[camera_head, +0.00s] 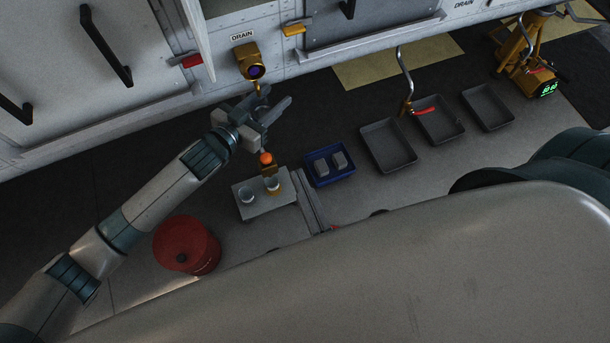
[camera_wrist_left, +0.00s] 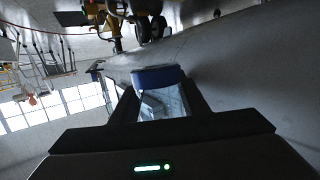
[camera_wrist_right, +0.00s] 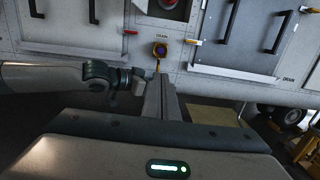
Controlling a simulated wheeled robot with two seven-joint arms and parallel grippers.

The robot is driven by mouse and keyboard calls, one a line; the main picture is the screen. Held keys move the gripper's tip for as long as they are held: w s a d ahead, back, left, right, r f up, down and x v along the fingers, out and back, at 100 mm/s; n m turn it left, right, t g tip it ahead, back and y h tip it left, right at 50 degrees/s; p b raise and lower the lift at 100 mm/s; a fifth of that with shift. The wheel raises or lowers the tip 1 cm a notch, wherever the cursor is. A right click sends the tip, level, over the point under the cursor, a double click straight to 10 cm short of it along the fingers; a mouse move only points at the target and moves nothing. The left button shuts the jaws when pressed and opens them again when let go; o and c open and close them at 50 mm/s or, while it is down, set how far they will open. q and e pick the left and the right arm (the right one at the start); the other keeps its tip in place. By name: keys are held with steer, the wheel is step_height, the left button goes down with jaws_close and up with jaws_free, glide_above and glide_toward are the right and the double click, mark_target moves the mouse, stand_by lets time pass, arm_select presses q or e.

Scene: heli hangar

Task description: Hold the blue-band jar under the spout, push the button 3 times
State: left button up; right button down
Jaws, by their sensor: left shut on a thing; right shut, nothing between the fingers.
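The blue-band jar (camera_wrist_left: 158,76) is clear glass and sits between the fingers of my left gripper (camera_wrist_left: 160,100) in the left wrist view. In the head view my left gripper (camera_head: 272,107) is just below and right of the brass drain spout (camera_head: 250,62); the jar is hard to make out there. The spout also shows in the right wrist view (camera_wrist_right: 160,52), with a purple round centre; I cannot tell whether that is the button. My right gripper (camera_wrist_right: 161,92) is shut and empty, pointing toward the panel below the spout. I cannot make out its fingers in the head view.
A small table (camera_head: 248,211) holds two jars and an orange-topped item (camera_head: 266,158). Near it are a blue tray (camera_head: 320,183) with two grey blocks, a red drum (camera_head: 187,245) and several grey trays (camera_head: 388,164). A yellow stand (camera_head: 518,50) is at the right.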

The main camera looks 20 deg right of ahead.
steer(key=shift+s, duration=0.7)
arm_select(q)
steer(key=shift+s, duration=0.2)
arm_select(e)
steer(key=shift+r, duration=0.1)
